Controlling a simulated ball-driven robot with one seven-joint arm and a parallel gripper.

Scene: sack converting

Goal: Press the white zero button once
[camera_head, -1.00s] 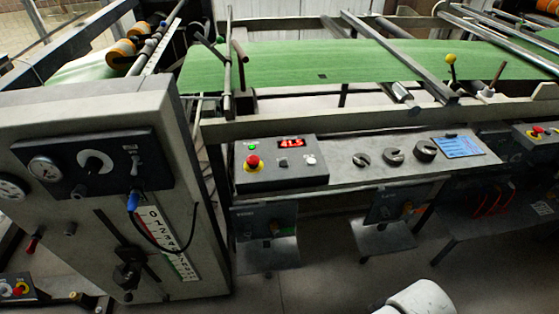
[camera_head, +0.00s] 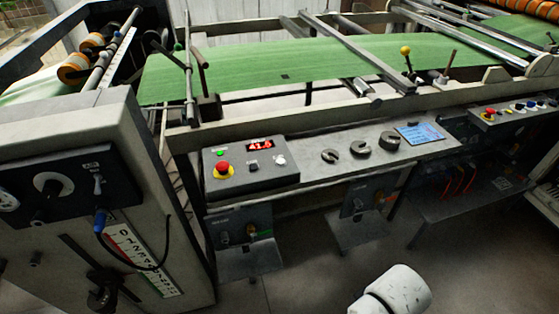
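A dark control box (camera_head: 236,184) sits on the machine's grey ledge. On its top are a small white button (camera_head: 280,160) at the right, a red mushroom button on a yellow base (camera_head: 222,168) at the left, a green button (camera_head: 220,153), a dark square switch (camera_head: 253,165) and a lit red display (camera_head: 260,146) that seems to read 41.5. My gripper is not in view.
Dark round weights (camera_head: 361,148) and a blue card (camera_head: 419,133) lie on the ledge right of the box. A grey cabinet (camera_head: 150,150) with dials stands at the left. Green web (camera_head: 300,65) runs behind. Bare floor (camera_head: 310,280) lies in front. A white rounded part of mine shows low down.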

